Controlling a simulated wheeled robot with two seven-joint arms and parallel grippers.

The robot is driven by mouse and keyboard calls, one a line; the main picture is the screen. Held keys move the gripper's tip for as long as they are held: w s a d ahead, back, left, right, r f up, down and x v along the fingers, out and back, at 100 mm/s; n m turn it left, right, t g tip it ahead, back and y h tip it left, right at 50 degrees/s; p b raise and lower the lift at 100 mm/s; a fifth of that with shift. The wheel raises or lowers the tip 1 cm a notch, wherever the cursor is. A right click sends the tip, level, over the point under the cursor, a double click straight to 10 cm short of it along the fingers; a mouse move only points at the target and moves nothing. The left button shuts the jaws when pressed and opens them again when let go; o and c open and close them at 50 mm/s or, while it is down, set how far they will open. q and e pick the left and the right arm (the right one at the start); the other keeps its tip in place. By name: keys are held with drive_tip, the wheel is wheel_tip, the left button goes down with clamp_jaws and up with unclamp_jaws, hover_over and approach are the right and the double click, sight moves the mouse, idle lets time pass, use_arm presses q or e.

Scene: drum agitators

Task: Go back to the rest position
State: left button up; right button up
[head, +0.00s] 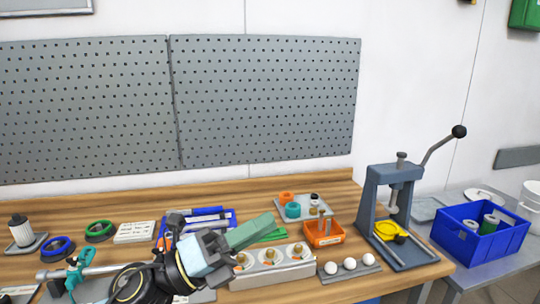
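My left gripper (217,243) is over the front middle of the wooden workbench (345,208), its dark fingers pointing up and right. A grey-green block-like piece (249,231) shows at its tip; I cannot tell whether it is held or lies behind. The finger gap is hidden. The gripper overlaps the left end of a pale block with several round fittings (272,270); whether they touch is unclear. My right gripper is not in view.
A blue tray of tools (228,216) lies behind the gripper. An orange bin (323,233), a strip with white balls (349,265) and a lever press (393,215) stand to the right. A blue crate (480,253) sits on the metal side table. Rings (99,231) lie left.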

use_arm(q)
drive_tip(key=w+a+f+n+t+y, duration=0.2)
drive_tip(key=a+f+n+t+y, duration=0.2)
drive_tip(key=a+n+t+y, duration=0.55)
drive_tip(key=w+a+f+n+t+y, duration=0.2)
drive_tip(key=f+n+t+y, duration=0.3)
drive_tip(key=n, duration=0.9)
drive_tip(key=s+a+f+n+g+y, duration=0.4)
drive_tip(key=a+f+n+g+y, duration=0.15)
drive_tip(key=f+n, duration=0.2)
drive_tip(key=s+a+f+n+g, duration=0.2)
drive_tip(key=s+f+n+g, duration=0.1)
drive_tip(key=s+f+g, duration=0.55)
drive_tip(key=s+a+f+n+g, duration=0.1)
drive_tip(key=s+f+n+g, duration=0.3)
drive_tip(key=s+f, duration=0.75)
drive_tip(key=s+f+m+g, duration=0.1)
drive_tip(key=s+f+g, duration=0.15)
drive_tip(key=f, duration=1.85)
drive_tip(key=s+a+f+y, duration=0.1)
drive_tip(key=s+a+f, duration=0.2)
drive_tip(key=s+f, duration=1.2)
drive_tip(key=shift+s+f+g, duration=0.3)
drive_tip(key=shift+s+f, duration=0.1)
drive_tip(key=shift+s, duration=0.8)
